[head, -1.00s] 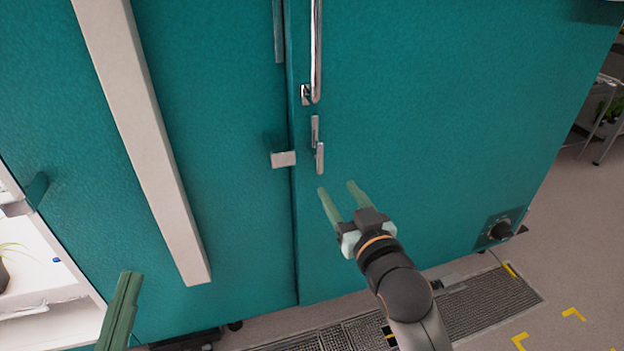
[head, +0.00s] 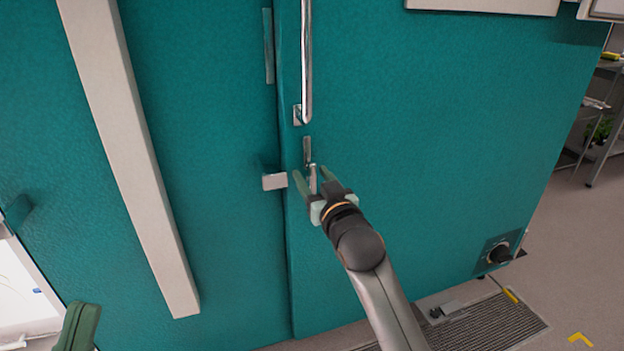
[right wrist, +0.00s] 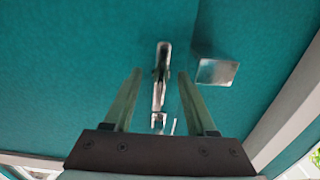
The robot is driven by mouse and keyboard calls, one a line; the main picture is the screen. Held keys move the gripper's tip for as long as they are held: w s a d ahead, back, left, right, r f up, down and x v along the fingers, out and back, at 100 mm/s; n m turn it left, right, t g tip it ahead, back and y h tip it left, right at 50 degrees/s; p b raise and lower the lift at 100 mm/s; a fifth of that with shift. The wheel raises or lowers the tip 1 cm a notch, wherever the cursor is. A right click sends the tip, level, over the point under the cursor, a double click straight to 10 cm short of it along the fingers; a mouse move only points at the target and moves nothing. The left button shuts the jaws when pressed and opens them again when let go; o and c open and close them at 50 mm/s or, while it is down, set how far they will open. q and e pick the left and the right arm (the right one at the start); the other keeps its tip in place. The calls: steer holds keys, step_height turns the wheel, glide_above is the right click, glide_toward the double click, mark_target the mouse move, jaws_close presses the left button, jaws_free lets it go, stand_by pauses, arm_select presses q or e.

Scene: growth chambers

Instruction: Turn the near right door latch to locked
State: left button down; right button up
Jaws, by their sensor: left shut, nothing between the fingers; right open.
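The door latch (head: 308,151) is a small metal lever, hanging roughly vertical below the long door handle on the teal door. My right gripper (head: 311,171) is open at the latch, its green fingers on either side of the lower lever. In the right wrist view the latch (right wrist: 160,70) shows between the open fingers; I cannot tell whether they touch it. A metal keeper block (head: 275,181) sits left of the latch across the door seam; it also shows in the right wrist view (right wrist: 217,71). My left gripper (head: 78,328) is shut and empty at the lower left, partly cut off.
The long vertical door handle (head: 307,60) stands just above the latch. A pale vertical bar (head: 130,150) crosses the panel to the left. A black knob (head: 499,253) is low on the right. A floor grate (head: 490,325) lies below; the door face right of the latch is clear.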

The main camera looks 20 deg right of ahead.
steer(key=shift+w, duration=0.4)
jaws_close()
stand_by(1.3)
